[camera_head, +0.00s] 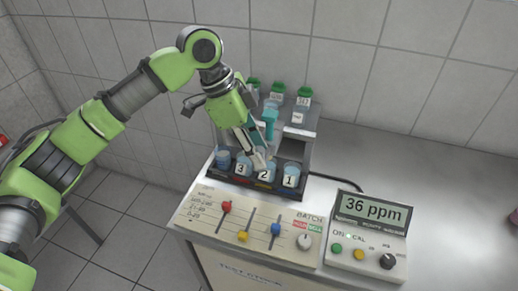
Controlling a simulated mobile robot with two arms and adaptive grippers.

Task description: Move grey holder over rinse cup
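A dark rack (234,178) holds a row of small cups with blue contents. Cups marked 3 (242,168), 2 (265,175) and 1 (290,178) stand in it. A blue cup (222,158) with no readable number stands at its left end and may be the rinse cup. My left gripper (258,160) points down over the rack, its tips just behind and above cup 2. Its fingers look close together, but I cannot tell whether they hold anything. I cannot make out the grey holder for certain. A teal piece (270,118) shows beside the gripper. My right gripper is out of view.
Green-capped bottles (304,96) stand on a metal shelf behind the rack. In front are a slider panel (250,228) with red, yellow and blue knobs and a meter (372,212) reading 36 ppm.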

